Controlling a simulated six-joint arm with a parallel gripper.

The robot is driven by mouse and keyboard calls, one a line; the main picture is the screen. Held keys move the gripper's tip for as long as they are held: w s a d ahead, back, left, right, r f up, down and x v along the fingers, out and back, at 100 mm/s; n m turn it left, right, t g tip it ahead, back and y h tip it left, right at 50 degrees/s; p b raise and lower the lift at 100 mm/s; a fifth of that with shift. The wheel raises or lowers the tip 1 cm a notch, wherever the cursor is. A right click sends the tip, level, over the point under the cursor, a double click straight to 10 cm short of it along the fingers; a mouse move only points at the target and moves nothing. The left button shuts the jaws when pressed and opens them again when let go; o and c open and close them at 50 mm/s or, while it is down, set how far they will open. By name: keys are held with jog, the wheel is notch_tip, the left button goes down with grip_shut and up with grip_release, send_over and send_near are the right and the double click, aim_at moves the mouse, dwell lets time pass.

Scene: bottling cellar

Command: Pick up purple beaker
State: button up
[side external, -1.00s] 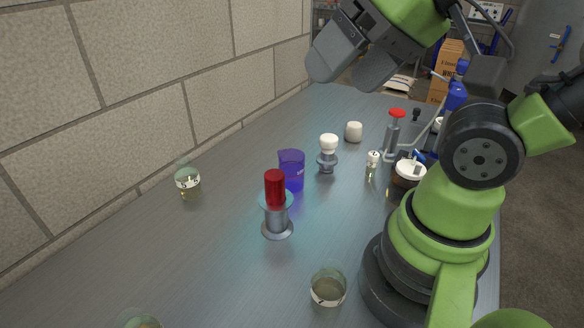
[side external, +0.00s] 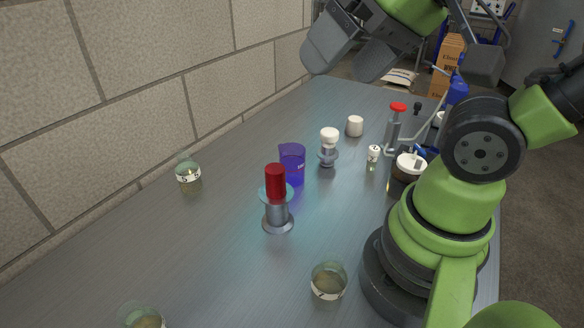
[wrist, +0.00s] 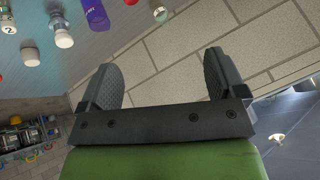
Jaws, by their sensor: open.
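The purple beaker (side external: 292,160) stands upright on the metal bench, just behind a metal stand with a red top (side external: 275,185), which hides part of its lower left side. In the wrist view the purple beaker (wrist: 95,14) shows at the top edge, partly cut off. My gripper (side external: 345,62) is high above the far part of the bench, apart from the beaker. In the wrist view my gripper (wrist: 165,80) has its two fingers spread wide, with nothing between them but the block wall behind.
A white-topped fitting (side external: 329,147) stands close right of the beaker. Glass jars stand at the left (side external: 188,175) and front (side external: 328,281). A red-handled metal device (side external: 395,128) and a white-lidded jar (side external: 410,166) are near my arm. A block wall (side external: 140,90) borders the bench.

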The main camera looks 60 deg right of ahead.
jog(key=w+d+f+n+g+h, duration=0.1)
jog(key=w+d+n+g, duration=0.15)
jog(key=w, duration=0.35)
jog(key=n+g+h, duration=0.2)
jog(key=n+g, duration=0.3)
jog(key=n, duration=0.3)
send_over(294, 160)
jog(key=w, duration=0.2)
notch_tip(294, 160, down, 13)
jog(key=shift+n+g, duration=0.45)
jog(key=shift+n, duration=0.5)
jog(key=shift+s+d+f, duration=0.1)
jog(key=shift+d+f, duration=0.3)
jog(key=shift+f, duration=1.9)
jog(key=shift+s+d+f, duration=0.1)
jog(key=shift+d+f, duration=0.3)
jog(key=shift+f, duration=1.95)
jog(key=shift+d+f, duration=0.4)
jog(key=shift+f, duration=1.9)
jog(key=c, duration=1)
